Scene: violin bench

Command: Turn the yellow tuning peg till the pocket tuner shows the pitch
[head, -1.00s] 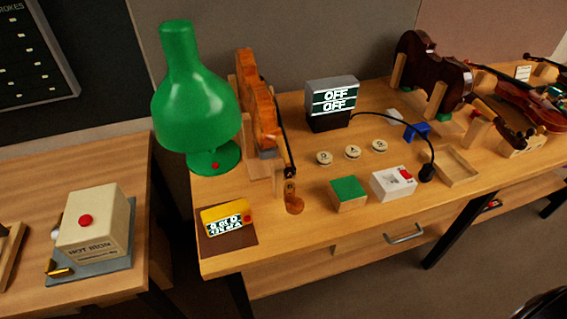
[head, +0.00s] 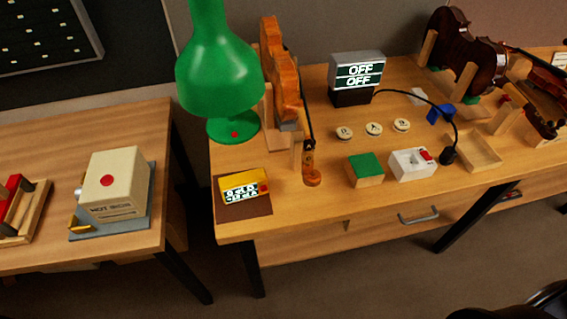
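The pocket tuner (head: 243,187) is a yellow box with a lit display and a red button, lying on a brown mat (head: 257,207) at the bench's front left corner. Its display text is too small to read surely. An orange-brown violin (head: 279,70) stands on edge in a wooden cradle (head: 270,118) behind the tuner. Its dark neck runs toward the front, and its scroll (head: 311,177) is near the bench's front edge. I cannot make out a yellow peg on it. Neither of my grippers is in view.
A green lamp (head: 219,75) stands left of the violin. A display box (head: 357,74) reads OFF twice. A green-topped block (head: 365,169), a white switch box (head: 411,164) and round labelled discs (head: 373,128) lie to the right. A hot iron (head: 113,186) is on the left table.

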